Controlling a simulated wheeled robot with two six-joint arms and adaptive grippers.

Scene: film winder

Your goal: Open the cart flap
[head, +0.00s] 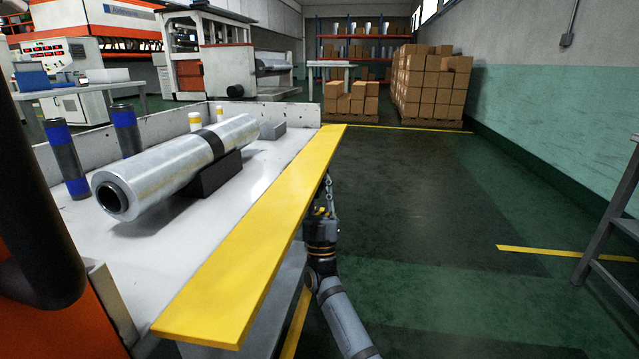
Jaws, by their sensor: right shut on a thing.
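The cart flap (255,238) is a long yellow board along the right edge of the cart. Its broad face shows from above and it looks roughly in line with the cart's white deck (245,180); its exact tilt is hard to tell. My right gripper (324,197) is at the flap's outer right edge, toward its far half, reaching up from below. It is shut on the flap, though the fingertips are partly hidden by the edge. A short chain (331,188) hangs beside the gripper. My left gripper is not in view.
On the deck, a film roll (175,165) lies on a black cradle (214,175), with blue-black cylinders (126,130) behind. Open floor (430,200) lies right of the cart. A grey metal frame (606,215) stands far right; stacked boxes (430,85) stand at the back.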

